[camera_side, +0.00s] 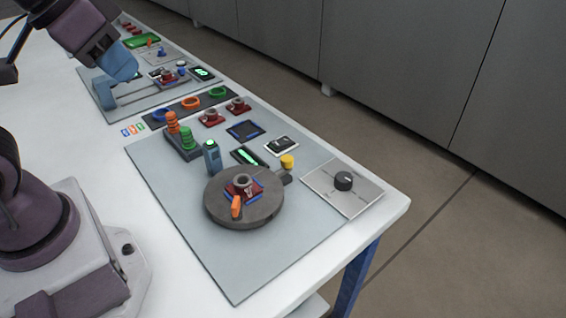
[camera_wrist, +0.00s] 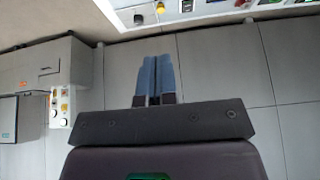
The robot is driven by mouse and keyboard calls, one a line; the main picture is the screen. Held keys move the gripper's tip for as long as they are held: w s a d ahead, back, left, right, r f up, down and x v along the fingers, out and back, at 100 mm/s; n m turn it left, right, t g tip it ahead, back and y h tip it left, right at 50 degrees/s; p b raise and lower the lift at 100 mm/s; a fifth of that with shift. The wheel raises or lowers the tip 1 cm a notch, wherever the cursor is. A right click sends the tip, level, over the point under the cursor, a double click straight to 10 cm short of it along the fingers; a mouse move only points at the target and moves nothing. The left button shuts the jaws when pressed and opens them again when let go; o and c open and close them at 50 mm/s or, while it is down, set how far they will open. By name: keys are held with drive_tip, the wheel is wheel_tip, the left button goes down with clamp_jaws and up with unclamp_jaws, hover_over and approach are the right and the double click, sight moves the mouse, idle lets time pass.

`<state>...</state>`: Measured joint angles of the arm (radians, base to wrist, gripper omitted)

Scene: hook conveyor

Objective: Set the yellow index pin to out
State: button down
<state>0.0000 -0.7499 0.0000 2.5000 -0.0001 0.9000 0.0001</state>
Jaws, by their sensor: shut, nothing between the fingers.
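The yellow index pin (camera_side: 287,161) is a small round yellow knob at the back right edge of the grey round turntable (camera_side: 262,212), beside a dark block. My gripper (camera_side: 108,97) has blue fingers and is at the upper left in the side view, over the far end of the table, well away from the pin. In the wrist view my gripper (camera_wrist: 156,58) shows its two blue fingers together with nothing between them. A small yellow thing (camera_wrist: 138,19) shows at the top of the wrist view; it may be the pin, but I cannot tell.
On the turntable sit a red-and-blue fixture (camera_side: 243,184) and an orange lever (camera_side: 236,206). Nearby stand a teal post (camera_side: 211,157), orange and green stacked rings (camera_side: 186,138), and a panel with a black knob (camera_side: 343,181). The grey mat (camera_side: 235,279) is clear at the front.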

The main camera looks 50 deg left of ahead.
drive_tip(key=c, duration=1.6)
unclamp_jaws()
drive_tip(key=o, duration=0.4)
drive_tip(key=shift+w+f, duration=0.1)
drive_tip(key=shift+f, duration=0.25)
drive_tip(key=shift+c, duration=0.2)
drive_tip(key=o, duration=0.4)
drive_tip(key=shift+w+d+f+g, duration=0.1)
drive_tip(key=shift+w+f+g, duration=0.8)
drive_tip(key=shift+w+f, duration=0.1)
drive_tip(key=n+g, duration=0.3)
drive_tip(key=g, duration=0.1)
hover_over(286, 159)
wheel_tip(286, 159, down, 15)
wheel_tip(286, 159, down, 13)
drive_tip(key=shift+w+f, duration=0.1)
drive_tip(key=shift+f, duration=0.05)
